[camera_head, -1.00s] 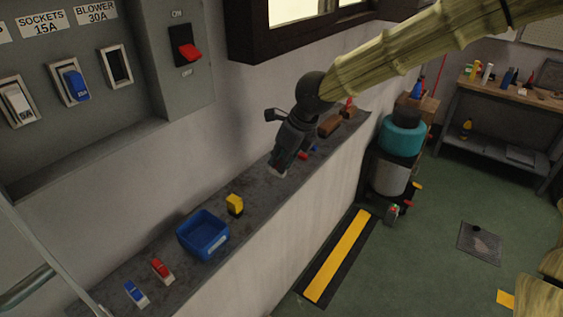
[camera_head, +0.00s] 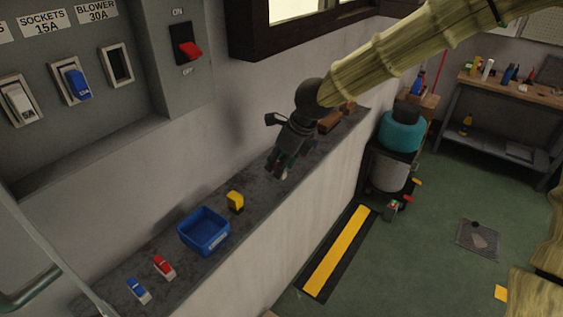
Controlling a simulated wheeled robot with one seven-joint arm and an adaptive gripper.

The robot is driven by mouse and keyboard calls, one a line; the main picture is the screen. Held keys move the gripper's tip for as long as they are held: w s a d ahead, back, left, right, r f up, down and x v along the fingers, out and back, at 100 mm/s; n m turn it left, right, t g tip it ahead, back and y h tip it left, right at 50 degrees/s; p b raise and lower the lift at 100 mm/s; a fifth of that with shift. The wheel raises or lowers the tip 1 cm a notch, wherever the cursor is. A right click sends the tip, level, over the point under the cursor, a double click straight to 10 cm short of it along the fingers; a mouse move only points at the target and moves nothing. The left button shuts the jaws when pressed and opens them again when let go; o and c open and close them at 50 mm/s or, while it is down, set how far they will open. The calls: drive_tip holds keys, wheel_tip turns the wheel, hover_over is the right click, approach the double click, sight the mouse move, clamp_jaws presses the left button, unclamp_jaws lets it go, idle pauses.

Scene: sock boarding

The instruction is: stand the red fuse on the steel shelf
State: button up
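A red-and-white piece (camera_head: 164,267), which looks like the red fuse, lies on the long dark steel shelf (camera_head: 120,271) along the wall. A similar blue-and-white piece (camera_head: 138,291) lies beside it, nearer the front left. My gripper (camera_head: 279,172) points down over the middle of the shelf, well to the right of both pieces. It is small and dark here, and I cannot tell whether its fingers are open or hold something. The shelf directly behind it is partly hidden.
A blue open bin (camera_head: 204,231) and a yellow block (camera_head: 236,201) stand on the shelf between the red piece and my gripper. Brown blocks (camera_head: 330,122) lie farther along. A grey fuse panel (camera_head: 135,100) with an empty slot hangs above the shelf's left part.

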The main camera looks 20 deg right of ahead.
drive_tip(key=shift+r, duration=0.15)
drive_tip(key=b+v, duration=0.2)
drive_tip(key=v, duration=0.9)
drive_tip(key=shift+r, duration=0.4)
drive_tip(key=shift+s, duration=0.1)
idle(0.8)
